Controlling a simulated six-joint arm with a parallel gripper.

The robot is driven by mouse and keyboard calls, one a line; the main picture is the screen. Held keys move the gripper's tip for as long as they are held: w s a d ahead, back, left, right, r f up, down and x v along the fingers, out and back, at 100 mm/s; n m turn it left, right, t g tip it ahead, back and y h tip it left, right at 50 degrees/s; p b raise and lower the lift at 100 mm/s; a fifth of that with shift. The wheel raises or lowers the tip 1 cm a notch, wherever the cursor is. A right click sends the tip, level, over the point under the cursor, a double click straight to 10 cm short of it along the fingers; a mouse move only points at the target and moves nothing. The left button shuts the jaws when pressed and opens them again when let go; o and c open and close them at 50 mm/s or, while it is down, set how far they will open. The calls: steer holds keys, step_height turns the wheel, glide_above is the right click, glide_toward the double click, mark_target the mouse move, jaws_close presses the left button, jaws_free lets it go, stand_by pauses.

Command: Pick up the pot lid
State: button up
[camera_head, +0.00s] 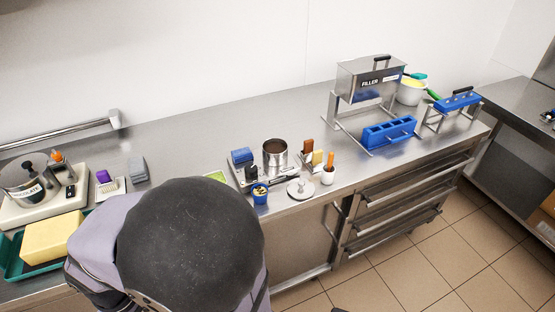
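A round metal lid (300,190) with a small knob lies flat near the front edge of the counter, right of centre. Just behind it to the left stands an open metal pot (275,158) with dark contents. Another metal pot (20,185) at the far left has a dark-knobbed lid on top and stands on a pale appliance. My arm's large dark dome and lilac link fill the lower left-centre and hide part of the counter. My gripper is not in view, so its place relative to the lid does not show.
A white cup (328,174) with an orange-handled tool stands close right of the lid. A small blue cup (260,194) is to its left. The filler (370,80) and blue moulds (390,133) stand farther right. Bare counter (200,150) lies behind my arm.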

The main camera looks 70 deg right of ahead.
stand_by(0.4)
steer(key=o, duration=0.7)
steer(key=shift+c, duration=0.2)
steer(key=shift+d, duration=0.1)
